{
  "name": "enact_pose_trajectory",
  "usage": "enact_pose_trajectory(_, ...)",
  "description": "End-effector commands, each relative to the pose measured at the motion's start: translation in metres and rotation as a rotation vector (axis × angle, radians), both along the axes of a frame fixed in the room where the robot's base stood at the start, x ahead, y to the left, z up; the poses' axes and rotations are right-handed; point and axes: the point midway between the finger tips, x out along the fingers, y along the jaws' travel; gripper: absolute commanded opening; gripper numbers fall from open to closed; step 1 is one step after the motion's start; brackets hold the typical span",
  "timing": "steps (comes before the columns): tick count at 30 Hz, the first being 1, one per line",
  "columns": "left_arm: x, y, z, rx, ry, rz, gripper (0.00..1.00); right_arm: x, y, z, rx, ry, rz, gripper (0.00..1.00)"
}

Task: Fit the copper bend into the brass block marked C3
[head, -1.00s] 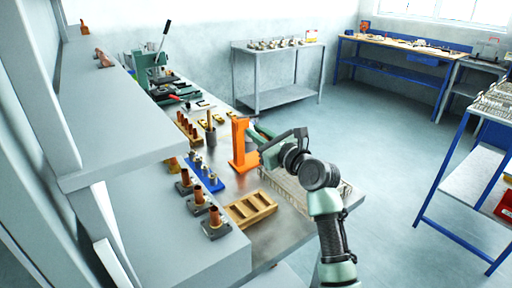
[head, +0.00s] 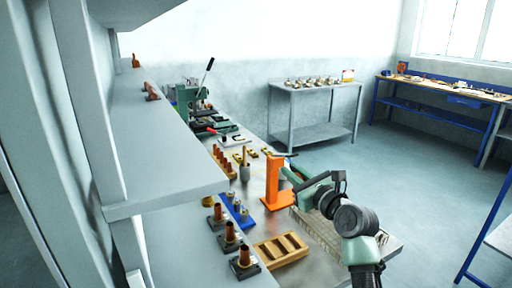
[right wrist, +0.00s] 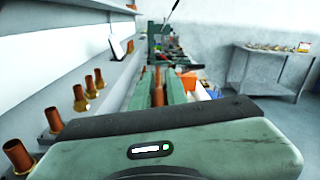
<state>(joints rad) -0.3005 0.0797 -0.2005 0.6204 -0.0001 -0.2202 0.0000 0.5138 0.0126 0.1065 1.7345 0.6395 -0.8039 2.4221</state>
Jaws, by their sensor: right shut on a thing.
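My right gripper (head: 292,174) reaches in beside the orange stand (head: 273,184) over the bench; the stand partly hides its tips. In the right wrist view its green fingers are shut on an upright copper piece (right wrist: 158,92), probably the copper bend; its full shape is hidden. Several copper stubs in brass-coloured bases (right wrist: 80,98) stand in a line at the left there. In the head view, copper stubs in dark blocks (head: 230,234) stand at the near left of the bench. No C3 mark can be read, so I cannot tell which block it is. My left gripper is out of view.
A wooden tray (head: 281,251) and a blue rack (head: 236,208) lie on the bench near the orange stand. A green press (head: 192,103) stands at the far end. A grey shelf (head: 165,165) overhangs the left side. Open floor lies to the right.

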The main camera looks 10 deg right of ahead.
Motion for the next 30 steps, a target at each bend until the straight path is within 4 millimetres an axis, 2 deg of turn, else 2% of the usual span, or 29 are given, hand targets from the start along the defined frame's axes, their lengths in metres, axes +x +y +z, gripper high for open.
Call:
enact_pose_trajectory(5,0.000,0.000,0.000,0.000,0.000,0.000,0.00,-0.025,0.007,-0.039,-0.005,0.003,-0.015,0.00)
enact_pose_trajectory(10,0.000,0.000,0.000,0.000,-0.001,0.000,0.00,-0.072,0.016,-0.090,-0.008,-0.001,-0.045,0.00)
enact_pose_trajectory(16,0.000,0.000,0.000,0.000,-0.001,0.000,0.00,-0.138,0.022,-0.133,-0.006,-0.009,-0.095,0.00)
enact_pose_trajectory(24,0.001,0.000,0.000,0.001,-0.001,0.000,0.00,-0.233,0.019,-0.160,0.004,-0.010,-0.187,0.00)
enact_pose_trajectory(30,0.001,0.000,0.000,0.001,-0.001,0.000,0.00,-0.293,0.009,-0.159,0.006,-0.005,-0.270,0.00)
